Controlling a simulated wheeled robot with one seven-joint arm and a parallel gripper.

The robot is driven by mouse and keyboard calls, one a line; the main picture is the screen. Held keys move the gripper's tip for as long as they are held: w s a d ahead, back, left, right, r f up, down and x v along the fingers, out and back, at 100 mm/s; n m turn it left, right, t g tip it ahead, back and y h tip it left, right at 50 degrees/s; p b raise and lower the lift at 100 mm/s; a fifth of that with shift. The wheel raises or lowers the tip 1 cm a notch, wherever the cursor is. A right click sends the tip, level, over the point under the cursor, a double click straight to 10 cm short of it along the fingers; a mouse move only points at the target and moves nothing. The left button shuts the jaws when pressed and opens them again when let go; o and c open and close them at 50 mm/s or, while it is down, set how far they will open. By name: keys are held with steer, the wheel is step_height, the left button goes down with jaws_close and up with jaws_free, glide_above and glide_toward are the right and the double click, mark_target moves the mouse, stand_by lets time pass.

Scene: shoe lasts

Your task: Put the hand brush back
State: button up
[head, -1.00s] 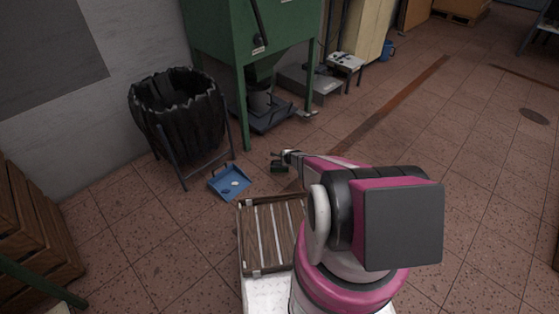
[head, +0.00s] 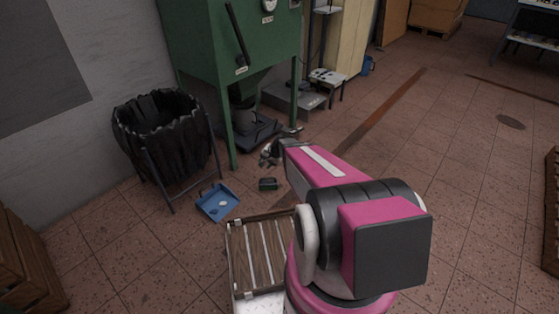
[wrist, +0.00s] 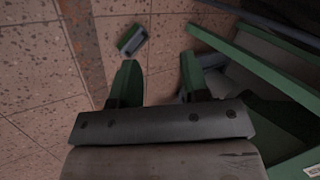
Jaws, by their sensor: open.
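A small dark block with a greenish face (head: 268,184) lies on the tiled floor right of the blue dustpan (head: 217,203). It also shows in the wrist view (wrist: 132,39), beyond the left fingertip and apart from it. I cannot tell whether it is the hand brush; no clear brush shape shows. The dustpan lies on the floor with a pale spot and a dark spot in it. My gripper (head: 270,153) is open, with nothing between its fingers (wrist: 160,82). It is in front of the green machine, beyond the block in the head view.
The green machine (head: 225,45) stands on legs close to my gripper; its green bars fill the right of the wrist view. A black-lined bin (head: 165,130) stands left. A slatted wooden tray (head: 258,255) is near my base. Floor at right is open.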

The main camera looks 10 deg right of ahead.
steer(key=s+d+r+n+g+h, duration=0.1)
steer(key=s+r+n+h, duration=0.1)
steer(key=s+r, duration=0.6)
steer(key=s+d+r+n+g+h, duration=0.2)
steer(key=s+r+n+h, duration=0.1)
steer(key=s+r, duration=0.5)
steer(key=shift+s+r+n+g, duration=0.35)
steer(key=shift+s+n, duration=0.3)
steer(key=shift+n, duration=0.25)
